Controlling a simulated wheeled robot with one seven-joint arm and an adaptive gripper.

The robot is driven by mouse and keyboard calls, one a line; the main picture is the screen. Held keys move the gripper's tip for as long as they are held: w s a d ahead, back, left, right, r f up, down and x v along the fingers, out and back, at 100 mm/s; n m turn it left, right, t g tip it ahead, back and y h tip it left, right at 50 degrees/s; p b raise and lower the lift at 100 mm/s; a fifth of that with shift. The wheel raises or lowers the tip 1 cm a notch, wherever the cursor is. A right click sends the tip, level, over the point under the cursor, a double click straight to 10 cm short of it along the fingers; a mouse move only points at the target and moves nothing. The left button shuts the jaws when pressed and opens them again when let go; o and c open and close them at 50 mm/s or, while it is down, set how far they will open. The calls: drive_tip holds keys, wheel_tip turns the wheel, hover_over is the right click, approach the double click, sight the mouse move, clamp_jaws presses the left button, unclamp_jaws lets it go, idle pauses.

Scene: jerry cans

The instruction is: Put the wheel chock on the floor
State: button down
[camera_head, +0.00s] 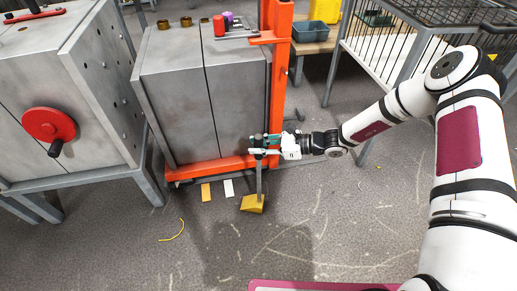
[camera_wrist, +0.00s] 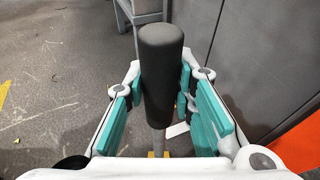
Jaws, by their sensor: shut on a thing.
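The wheel chock (camera_head: 253,204) is a yellow wedge with a grey upright rod and a black grip. In the head view it is in front of the orange frame's foot, at or just above the floor (camera_head: 300,225); I cannot tell whether it touches. My gripper (camera_head: 262,149) is shut on the handle near its top. In the wrist view the black grip (camera_wrist: 160,62) stands between the teal finger pads of my gripper (camera_wrist: 158,98). The yellow wedge is mostly hidden there, with only a small bit showing low in the middle.
An orange lift frame (camera_head: 278,80) and grey cabinet (camera_head: 185,90) stand close behind the chock. A yellow plate (camera_head: 206,192) and white plate (camera_head: 229,188) lie left of it. A yellow strip (camera_head: 173,233) lies front left. A wire cart (camera_head: 385,50) stands behind my arm. Floor in front is clear.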

idle(0.4)
drive_tip(key=c, duration=1.4)
unclamp_jaws()
drive_tip(key=shift+o, duration=0.2)
drive_tip(key=shift+d+r, duration=0.1)
drive_tip(key=shift+d, duration=0.05)
drive_tip(key=p+v, duration=0.4)
drive_tip(key=v, duration=0.7)
drive_tip(key=shift+d, duration=0.35)
drive_tip(key=shift+r, duration=0.1)
